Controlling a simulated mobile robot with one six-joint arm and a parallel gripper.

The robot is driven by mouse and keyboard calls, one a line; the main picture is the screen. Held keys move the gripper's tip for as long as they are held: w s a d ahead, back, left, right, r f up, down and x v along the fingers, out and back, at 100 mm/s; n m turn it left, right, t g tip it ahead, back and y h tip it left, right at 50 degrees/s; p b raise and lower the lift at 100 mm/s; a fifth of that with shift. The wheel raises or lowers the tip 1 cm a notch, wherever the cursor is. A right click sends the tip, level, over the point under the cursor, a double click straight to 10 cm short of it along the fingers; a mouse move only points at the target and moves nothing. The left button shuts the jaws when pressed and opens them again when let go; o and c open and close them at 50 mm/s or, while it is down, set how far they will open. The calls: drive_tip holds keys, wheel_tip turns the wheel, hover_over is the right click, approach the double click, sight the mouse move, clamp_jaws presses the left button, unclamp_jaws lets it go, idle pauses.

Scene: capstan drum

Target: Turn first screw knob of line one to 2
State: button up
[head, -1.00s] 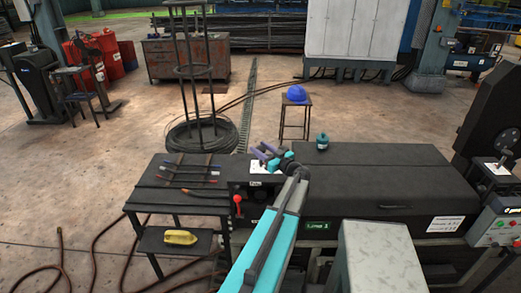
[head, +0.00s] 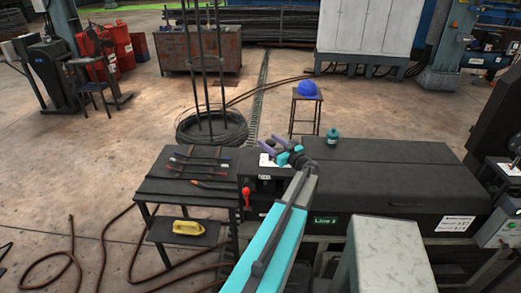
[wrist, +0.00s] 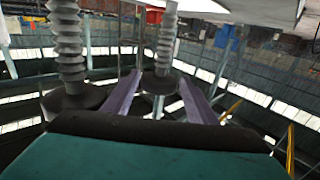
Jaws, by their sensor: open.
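A second, similar knob (wrist: 72,100) with a ribbed stem (wrist: 66,40) stands to the left, outside the fingers. In the head view the knobs are too small and covered to make out. No number setting can be read.
A red-knobbed lever (head: 246,191) is on the machine's front left. A dark table (head: 190,187) with several tools stands to the left, with a yellow object (head: 188,227) on its lower shelf. Hoses lie on the floor.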

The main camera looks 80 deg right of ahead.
drive_tip(key=shift+s+m+g+h, duration=0.1)
drive_tip(key=shift+m+g+h, duration=0.6)
drive_tip(key=shift+g+h, duration=0.1)
drive_tip(key=shift+m+g+h, duration=1.1)
drive_tip(key=shift+m+g, duration=0.1)
drive_tip(key=shift+g, duration=0.3)
drive_tip(key=shift+f+m+g+h+b, duration=0.15)
drive_tip(key=shift+m+g+h+b, duration=0.35)
drive_tip(key=shift+m+g+b, duration=0.45)
drive_tip(key=shift+g+b, duration=0.35)
drive_tip(key=shift+b, duration=0.1)
drive_tip(key=m+g+b, duration=0.1)
drive_tip(key=b, duration=0.3)
drive_tip(key=shift+d+g+h, duration=0.15)
drive_tip(key=shift+g+h, duration=0.25)
drive_tip(key=m+g+b, duration=0.1)
drive_tip(key=b, duration=0.4)
drive_tip(key=m+g+b, duration=0.1)
drive_tip(key=g+b, duration=0.1)
drive_tip(key=b, duration=0.3)
drive_tip(key=shift+f+h+b, duration=0.2)
drive_tip(key=shift+h+b, duration=0.1)
drive_tip(key=shift+b, duration=0.05)
drive_tip(key=m+g+b, duration=0.2)
drive_tip(key=b, duration=0.3)
drive_tip(key=shift+g, duration=0.4)
drive_tip(key=shift+g+b, duration=0.3)
drive_tip(key=shift+b, duration=0.05)
